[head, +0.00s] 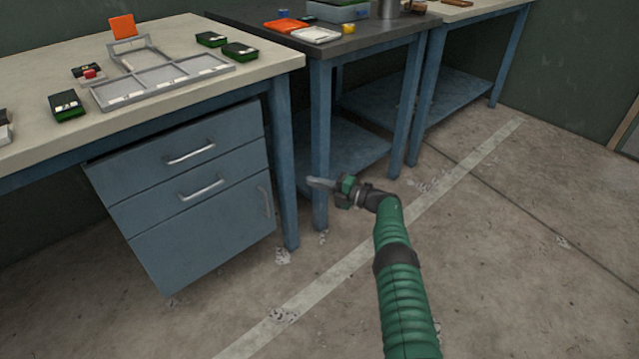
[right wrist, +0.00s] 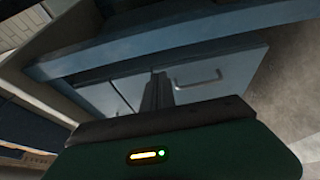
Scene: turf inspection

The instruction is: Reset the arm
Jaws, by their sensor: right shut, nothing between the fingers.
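My right gripper (head: 318,183) is at the end of my green right arm in the head view. It is shut and empty, held in the air in front of the dark table's leg, to the right of the blue drawer cabinet. In the right wrist view its shut fingers (right wrist: 157,92) point toward the cabinet front (right wrist: 205,85), where a drawer handle shows. It seems to touch nothing. My left gripper is not in view.
A pale workbench (head: 30,75) at left carries a grey sectioned tray (head: 128,103) and several small dark green boxes. A dark-topped table (head: 350,45) and another pale bench (head: 465,14) stand behind. The concrete floor (head: 520,260) at right is clear.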

